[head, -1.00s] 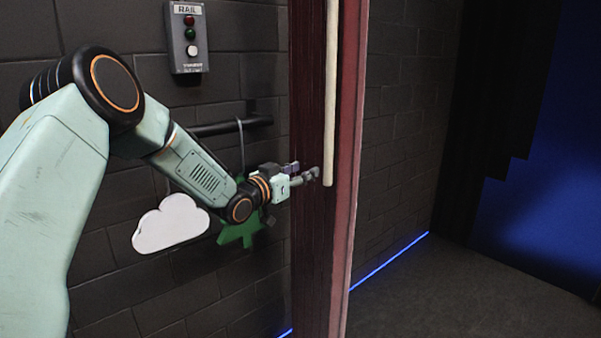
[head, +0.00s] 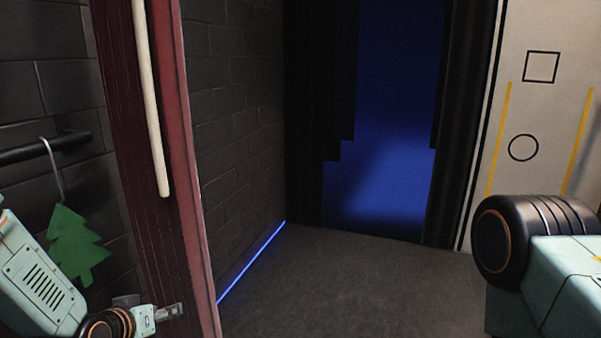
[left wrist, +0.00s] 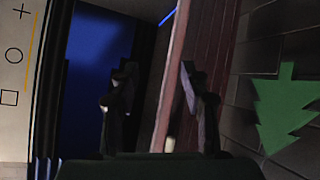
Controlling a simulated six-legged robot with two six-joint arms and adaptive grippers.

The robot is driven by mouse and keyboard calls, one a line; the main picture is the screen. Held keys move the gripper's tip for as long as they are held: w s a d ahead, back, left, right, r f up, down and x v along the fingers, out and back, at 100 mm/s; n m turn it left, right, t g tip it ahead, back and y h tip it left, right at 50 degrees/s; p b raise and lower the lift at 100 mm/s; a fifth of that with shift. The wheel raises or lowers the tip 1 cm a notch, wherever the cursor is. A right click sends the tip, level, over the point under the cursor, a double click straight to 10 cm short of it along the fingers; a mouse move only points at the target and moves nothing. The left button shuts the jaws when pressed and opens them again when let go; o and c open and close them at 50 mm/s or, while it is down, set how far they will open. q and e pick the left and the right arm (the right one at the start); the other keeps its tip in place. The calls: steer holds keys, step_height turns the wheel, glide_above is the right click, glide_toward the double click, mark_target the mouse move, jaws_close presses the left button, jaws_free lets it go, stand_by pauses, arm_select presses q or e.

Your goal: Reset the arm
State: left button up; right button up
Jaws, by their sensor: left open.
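My left arm comes in at the lower left of the head view. Its gripper (head: 168,313) is in front of the lower part of a dark red upright panel (head: 140,130) with a pale vertical bar (head: 150,100). The red panel (left wrist: 215,40) passes behind the right finger. I cannot tell whether the gripper touches the panel. Part of my right arm shows at the lower right of the head view; its gripper is out of view.
A green tree cutout (head: 75,245) hangs from a black rail (head: 50,148) on the dark brick wall. A blue-lit opening (head: 390,130) between dark curtains is at the back. A pale panel with outlined shapes (head: 545,110) stands right. The grey floor (head: 350,285) is clear.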

arm_select(q)
steer(key=s+d+f+g+b, duration=0.1)
steer(key=s+d+f+g, duration=0.1)
steer(key=s+f, duration=0.5)
steer(key=s+d+f+g+b, duration=0.1)
steer(key=s+f+g, duration=0.4)
steer(key=s, duration=1.3)
steer(key=s+d+f+m+g+y+b, duration=0.1)
steer(key=s+d+f+g+b, duration=0.1)
steer(key=s+f, duration=0.7)
steer(key=s+d+g, duration=0.1)
steer(key=s+g, duration=0.1)
steer(key=s, duration=0.2)
steer(key=shift+d, duration=0.25)
